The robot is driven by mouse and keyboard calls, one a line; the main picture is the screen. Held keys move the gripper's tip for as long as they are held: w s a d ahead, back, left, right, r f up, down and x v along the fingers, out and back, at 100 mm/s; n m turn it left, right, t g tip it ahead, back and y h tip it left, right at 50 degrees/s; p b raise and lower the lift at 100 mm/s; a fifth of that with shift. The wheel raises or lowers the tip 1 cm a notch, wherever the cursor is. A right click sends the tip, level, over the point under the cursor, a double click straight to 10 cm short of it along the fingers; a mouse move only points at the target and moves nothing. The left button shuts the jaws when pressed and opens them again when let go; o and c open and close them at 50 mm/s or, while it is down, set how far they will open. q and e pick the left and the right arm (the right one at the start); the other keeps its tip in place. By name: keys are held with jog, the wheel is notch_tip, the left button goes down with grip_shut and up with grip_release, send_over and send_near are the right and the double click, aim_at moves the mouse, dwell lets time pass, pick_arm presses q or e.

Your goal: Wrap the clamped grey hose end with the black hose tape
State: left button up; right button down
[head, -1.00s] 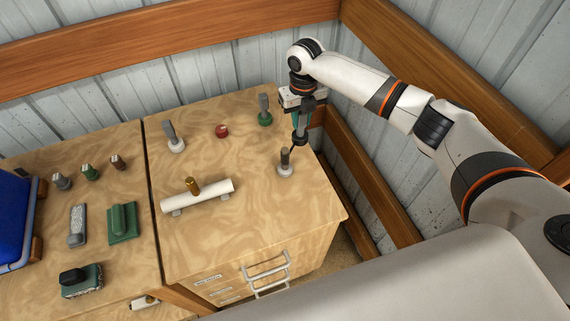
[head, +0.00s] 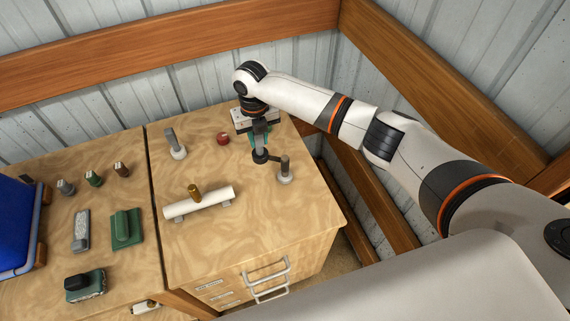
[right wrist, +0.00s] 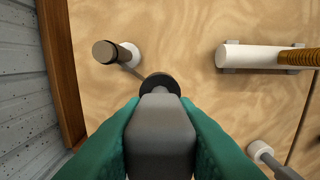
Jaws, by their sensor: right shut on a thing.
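My right gripper (head: 260,140) has teal fingers, which show in the right wrist view (right wrist: 160,145). It is shut on the grey handle (right wrist: 160,130) of the black hose tape, with the black roll (right wrist: 160,84) at its far end. In the head view the roll (head: 260,156) is just left of a grey hose end (head: 284,163) standing upright in a white holder (head: 285,179). A thin dark strip spans from roll to hose. In the right wrist view the hose end (right wrist: 103,51) has a dark band on its side; whether tape encircles it is unclear. My left gripper is out of view.
A second grey hose (head: 171,136) leans in a white base. A red knob (head: 223,138) and a white pipe (head: 214,201) with a brass piece (head: 195,192) are nearby. Tools and a blue bin (head: 18,228) stand left. A wooden rail (head: 370,200) borders the right.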

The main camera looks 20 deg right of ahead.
jog(key=shift+s+a, duration=0.1)
jog(key=shift+a, duration=0.1)
jog(key=shift+r, duration=0.1)
dwell(0.4)
jog(key=shift+s, duration=0.1)
jog(key=shift+s+a+p, duration=0.1)
jog(key=shift+s+p, duration=0.15)
jog(key=shift+p, duration=0.2)
jog(key=s+d, duration=0.2)
jog(key=s, duration=0.7)
jog(key=shift+s+d, duration=0.15)
jog(key=shift+s, duration=0.25)
